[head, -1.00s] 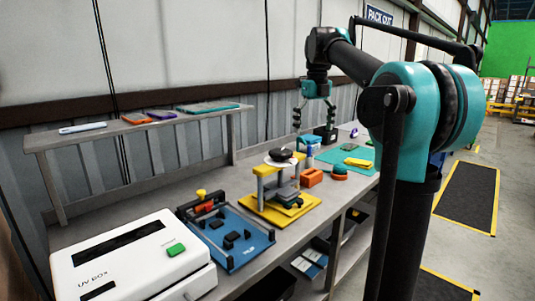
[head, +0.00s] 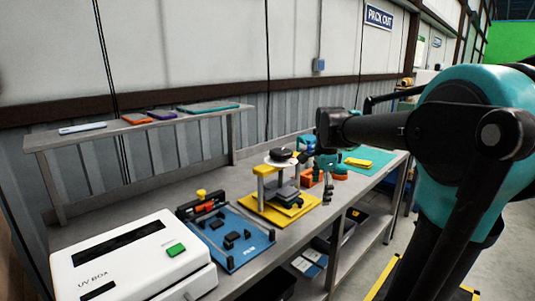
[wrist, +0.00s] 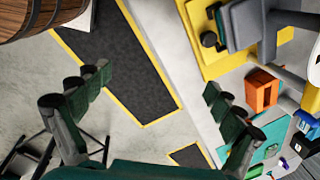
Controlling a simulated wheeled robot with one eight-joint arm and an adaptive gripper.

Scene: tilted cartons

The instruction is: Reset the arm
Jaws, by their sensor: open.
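My gripper (wrist: 155,88) is open and empty in the wrist view, its two dark green fingers wide apart. Floor and the bench edge show between and beyond the fingers. In the head view my forearm reaches left over the bench's far part. The gripper there is small and partly hidden, hanging near the orange block (head: 306,176) and the yellow press stand (head: 270,205). The orange block also shows in the wrist view (wrist: 262,90), right of the fingers. I cannot tell its exact distance from the gripper.
A white UV box (head: 130,262) and a blue tray fixture (head: 232,247) stand on the near bench. A teal mat (head: 378,156) lies at the far end. A shelf (head: 150,125) runs along the wall. A wooden barrel (wrist: 45,15) and black floor mats (wrist: 125,70) show in the wrist view.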

